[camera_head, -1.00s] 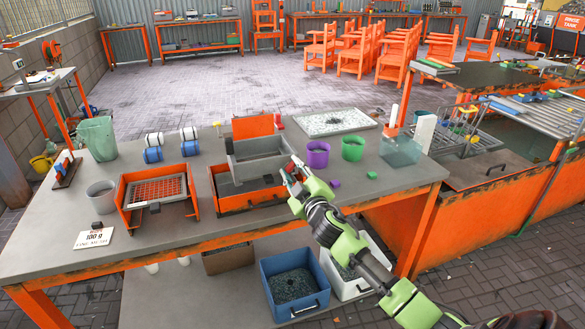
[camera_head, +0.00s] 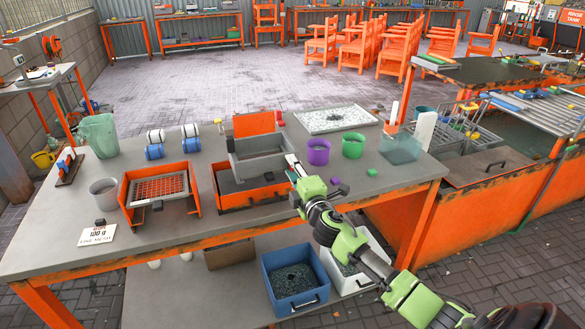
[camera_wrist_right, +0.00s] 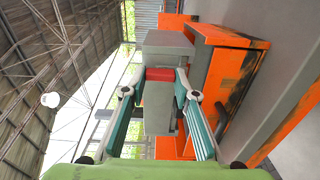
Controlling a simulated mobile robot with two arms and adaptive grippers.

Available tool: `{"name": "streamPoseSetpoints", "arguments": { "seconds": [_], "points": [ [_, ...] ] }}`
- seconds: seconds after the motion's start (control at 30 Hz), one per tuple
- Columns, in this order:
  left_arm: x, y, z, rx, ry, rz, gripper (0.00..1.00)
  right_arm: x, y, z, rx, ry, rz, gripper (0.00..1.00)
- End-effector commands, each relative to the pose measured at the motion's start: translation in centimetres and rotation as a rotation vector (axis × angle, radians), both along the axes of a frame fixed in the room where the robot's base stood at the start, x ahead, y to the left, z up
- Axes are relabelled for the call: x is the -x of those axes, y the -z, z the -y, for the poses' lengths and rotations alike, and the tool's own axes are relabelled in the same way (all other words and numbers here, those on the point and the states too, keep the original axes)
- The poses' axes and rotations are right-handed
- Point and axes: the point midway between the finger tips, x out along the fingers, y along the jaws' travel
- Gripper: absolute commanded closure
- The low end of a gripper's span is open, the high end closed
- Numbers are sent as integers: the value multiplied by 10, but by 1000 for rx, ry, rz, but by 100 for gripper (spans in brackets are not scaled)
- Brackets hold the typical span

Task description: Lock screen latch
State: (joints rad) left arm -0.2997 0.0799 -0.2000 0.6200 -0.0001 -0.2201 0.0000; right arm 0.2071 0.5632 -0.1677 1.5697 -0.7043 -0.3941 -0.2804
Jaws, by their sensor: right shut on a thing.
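The grey screen box (camera_head: 262,162) sits on the orange-framed unit (camera_head: 253,197), with an orange panel (camera_head: 253,123) upright behind it. My right gripper (camera_head: 292,160) is at the right side of the grey box. In the right wrist view, its two fingers (camera_wrist_right: 159,80) are shut on a short red latch handle (camera_wrist_right: 159,74) against the grey box (camera_wrist_right: 163,115). The orange frame (camera_wrist_right: 218,65) stands close beside it there. The handle is hidden behind the fingers in the head view. I cannot tell the latch's exact position. My left gripper is not in view.
A second orange frame with an orange mesh screen (camera_head: 160,188) stands to the left.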

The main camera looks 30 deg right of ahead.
Motion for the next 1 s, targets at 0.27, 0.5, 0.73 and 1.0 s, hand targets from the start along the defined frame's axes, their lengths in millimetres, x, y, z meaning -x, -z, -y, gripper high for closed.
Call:
{"name": "streamPoseSetpoints", "arguments": {
  "seconds": [0.27, 0.5, 0.73, 1.0],
  "points": [
    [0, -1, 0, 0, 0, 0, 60, 0, 1, -1, 37, -1, -10, 94],
    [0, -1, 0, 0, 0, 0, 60, 0, 1, 0, 39, -1, -10, 94],
    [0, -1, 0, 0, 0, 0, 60, 0, 1, 0, 38, -1, -10, 56],
    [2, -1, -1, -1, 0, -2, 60, 1, 1, 0, 37, 0, -10, 56]
  ]
}}
